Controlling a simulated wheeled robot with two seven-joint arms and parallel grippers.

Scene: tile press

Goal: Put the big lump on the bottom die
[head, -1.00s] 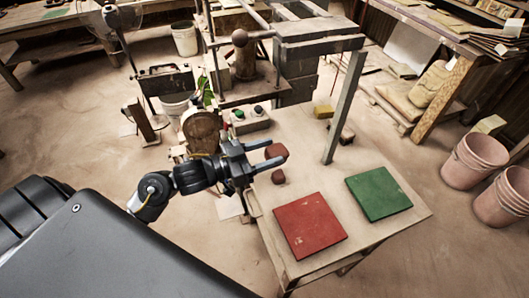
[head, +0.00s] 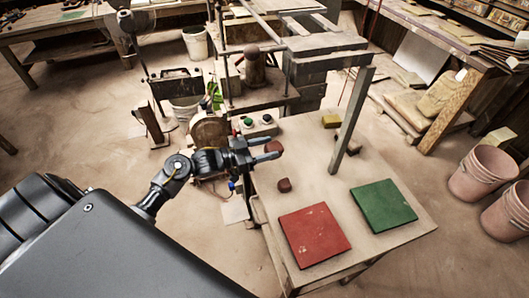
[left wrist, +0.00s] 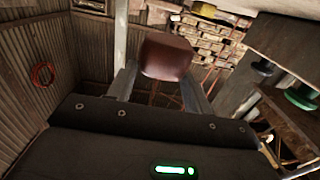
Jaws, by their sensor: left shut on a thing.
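The big lump (head: 275,146) is a reddish-brown block, held above the table near its left edge in the head view. My left gripper (head: 270,149) is shut on it. In the left wrist view the big lump (left wrist: 166,57) sits between the finger ends of the left gripper (left wrist: 160,80). A smaller brown lump (head: 284,185) lies on the table below it. The press (head: 325,47) stands at the table's back, with a long slanting post. I cannot make out the bottom die for certain. My right gripper is in neither view.
A red square slab (head: 314,235) and a green one (head: 384,206) lie on the wooden table (head: 320,185). A control box (head: 256,124) with red and green buttons is behind the gripper. A yellow block (head: 331,121) lies near the post. Pink buckets (head: 480,174) stand at right.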

